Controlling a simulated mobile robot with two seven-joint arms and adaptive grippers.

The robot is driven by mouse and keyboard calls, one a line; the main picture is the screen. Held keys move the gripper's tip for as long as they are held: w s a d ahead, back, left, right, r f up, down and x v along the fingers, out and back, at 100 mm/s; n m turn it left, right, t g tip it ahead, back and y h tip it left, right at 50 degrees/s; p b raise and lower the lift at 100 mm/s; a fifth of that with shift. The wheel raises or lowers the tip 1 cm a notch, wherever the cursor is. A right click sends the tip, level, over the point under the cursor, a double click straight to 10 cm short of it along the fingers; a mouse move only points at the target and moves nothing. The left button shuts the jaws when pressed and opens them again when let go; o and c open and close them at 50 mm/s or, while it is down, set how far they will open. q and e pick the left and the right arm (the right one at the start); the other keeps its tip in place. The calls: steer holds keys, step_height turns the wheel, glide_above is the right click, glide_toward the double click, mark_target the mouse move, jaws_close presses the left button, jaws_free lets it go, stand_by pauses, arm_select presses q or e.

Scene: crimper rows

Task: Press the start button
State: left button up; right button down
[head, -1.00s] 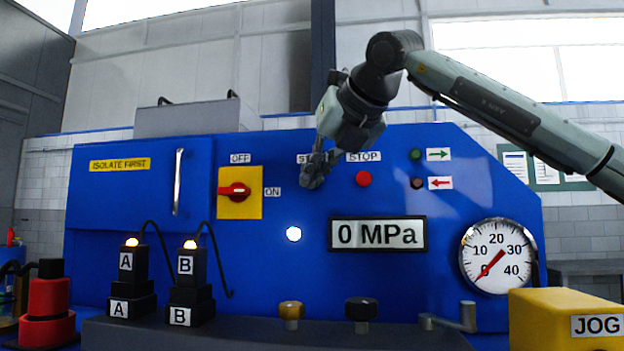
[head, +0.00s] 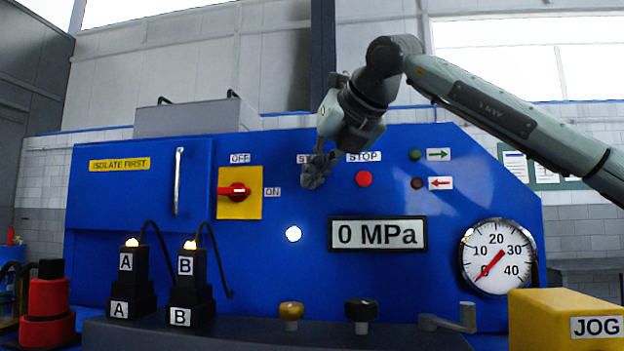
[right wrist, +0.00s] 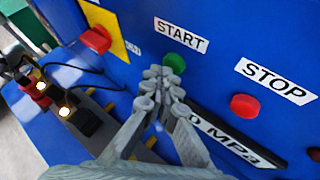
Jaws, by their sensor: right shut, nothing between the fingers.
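The green start button (right wrist: 174,63) sits under the START label (right wrist: 180,36) on the blue panel, partly behind my fingertips in the right wrist view. In the head view my gripper hides the button and most of its label. My right gripper (head: 318,170) is shut and empty, its fingertips in front of the button; it also shows in the right wrist view (right wrist: 158,80). I cannot tell whether the tips touch the button. My left gripper is not in view.
The red stop button (head: 363,179) is just right of the gripper. A red rotary switch (head: 235,191) on a yellow plate is to the left, its handle level towards ON. The display (head: 378,234) reads 0 MPa. A gauge (head: 497,257) and yellow JOG box (head: 566,318) stand right.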

steer(key=shift+w, duration=0.25)
steer(key=shift+s, duration=0.1)
stand_by(0.3)
steer(key=shift+s+a+b, duration=0.15)
steer(key=shift+s+b, duration=0.5)
steer(key=shift+s, duration=0.2)
steer(key=shift+s+a+b, duration=0.25)
steer(key=shift+s+b, duration=0.5)
steer(key=shift+s, duration=0.5)
steer(key=shift+s+a+b, duration=0.2)
steer(key=shift+s+b, duration=0.5)
steer(key=shift+s, duration=0.5)
